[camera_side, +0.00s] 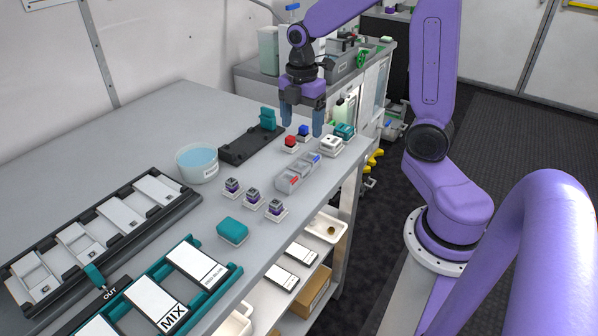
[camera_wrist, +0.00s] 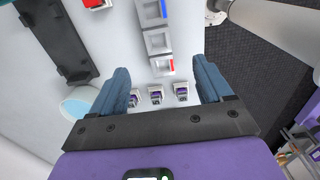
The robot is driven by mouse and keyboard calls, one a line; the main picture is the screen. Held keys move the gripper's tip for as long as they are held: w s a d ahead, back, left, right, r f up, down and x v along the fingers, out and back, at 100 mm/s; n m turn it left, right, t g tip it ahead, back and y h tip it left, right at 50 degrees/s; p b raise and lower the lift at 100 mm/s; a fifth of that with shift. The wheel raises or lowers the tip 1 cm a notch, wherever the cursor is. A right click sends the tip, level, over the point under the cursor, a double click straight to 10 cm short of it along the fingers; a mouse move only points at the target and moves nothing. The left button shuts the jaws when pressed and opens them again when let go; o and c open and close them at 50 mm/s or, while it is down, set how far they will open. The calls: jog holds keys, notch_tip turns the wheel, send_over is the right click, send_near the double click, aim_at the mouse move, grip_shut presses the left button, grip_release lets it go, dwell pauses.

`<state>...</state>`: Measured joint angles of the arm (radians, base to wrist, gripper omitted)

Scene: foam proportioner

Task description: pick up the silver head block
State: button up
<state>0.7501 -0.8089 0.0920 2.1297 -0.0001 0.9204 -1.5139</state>
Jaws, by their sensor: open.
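A silver-grey long block (camera_side: 297,173) with open pockets, a red mark at one end and a blue mark at the other, lies on the grey bench; it best fits the silver head block, though no label confirms this. It also shows in the wrist view (camera_wrist: 158,43), running from the top edge to between the fingers. My gripper (camera_side: 303,118) points down above the bench, open and empty, apart from the block and behind it in the side view. In the wrist view my gripper's (camera_wrist: 163,72) blue fingers stand wide apart.
Several small purple-and-black pieces (camera_side: 252,196) on white bases stand close by. Red (camera_side: 291,141) and blue (camera_side: 303,131) pieces, a white block (camera_side: 331,146), a black stand (camera_side: 247,147), a water bowl (camera_side: 197,164) and a teal block (camera_side: 232,231) surround it. The bench's back left is clear.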

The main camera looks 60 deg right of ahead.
send_over(299, 166)
jog(key=s, duration=0.1)
jog(key=f, duration=0.8)
jog(key=shift+s+a+f, duration=0.1)
jog(key=shift+s+a, duration=0.05)
jog(key=shift+a, duration=0.25)
jog(key=shift+w+a+f, duration=0.1)
jog(key=shift+w+f, duration=0.05)
jog(key=shift+f, duration=1.2)
jog(key=shift+w+a+f, duration=0.1)
jog(key=shift+f, duration=1.2)
jog(key=c, duration=1.3)
